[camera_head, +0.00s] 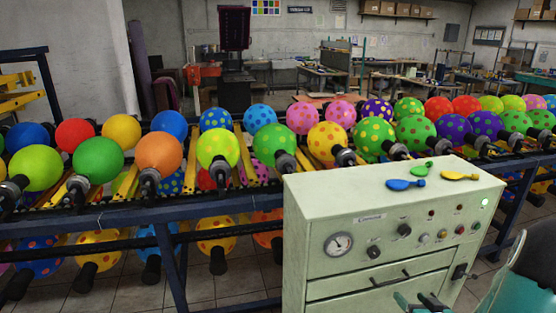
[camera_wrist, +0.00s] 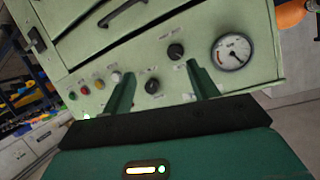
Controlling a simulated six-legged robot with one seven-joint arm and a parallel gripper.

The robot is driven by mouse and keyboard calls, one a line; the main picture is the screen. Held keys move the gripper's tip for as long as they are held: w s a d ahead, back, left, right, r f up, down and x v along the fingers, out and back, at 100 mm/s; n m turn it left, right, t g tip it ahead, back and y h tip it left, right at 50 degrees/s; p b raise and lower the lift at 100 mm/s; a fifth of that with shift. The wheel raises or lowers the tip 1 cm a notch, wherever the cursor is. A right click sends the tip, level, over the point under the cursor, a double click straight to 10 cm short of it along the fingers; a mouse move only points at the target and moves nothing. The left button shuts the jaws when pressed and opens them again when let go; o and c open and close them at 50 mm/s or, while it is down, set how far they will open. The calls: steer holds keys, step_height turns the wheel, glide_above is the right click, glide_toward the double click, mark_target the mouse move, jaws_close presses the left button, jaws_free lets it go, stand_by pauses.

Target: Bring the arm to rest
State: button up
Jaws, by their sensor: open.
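My gripper (camera_head: 420,302) shows at the bottom right of the head view, in front of the pale green control cabinet (camera_head: 330,206). In the wrist view my gripper (camera_wrist: 162,84) has its two green fingers spread apart with nothing between them. They point at the cabinet's front panel, which appears upside down there, with its knobs, coloured buttons and round gauge (camera_wrist: 232,52). I cannot tell whether the fingertips touch the panel. My teal arm part shows at the right edge of the head view.
Workbenches (camera_head: 325,74) stand farther back. Tiled floor shows at lower left.

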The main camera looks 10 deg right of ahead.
steer(key=w+a+r+n+g+h, duration=0.1)
steer(key=a+r+g+h, duration=0.1)
steer(key=a+r, duration=0.5)
steer(key=w+a+r+g+h, duration=0.1)
steer(key=a+r+g, duration=0.2)
steer(key=a+r, duration=0.35)
steer(key=s+a+r+n+g+y, duration=0.1)
steer(key=s+a+r+y, duration=0.1)
steer(key=s+a+r, duration=0.2)
steer(key=s+a+r+n+g+y, duration=0.1)
steer(key=s+a+r, duration=0.3)
steer(key=s+a, duration=0.7)
steer(key=a+g+y, duration=0.1)
steer(key=a, duration=0.1)
steer(key=shift+a, duration=0.3)
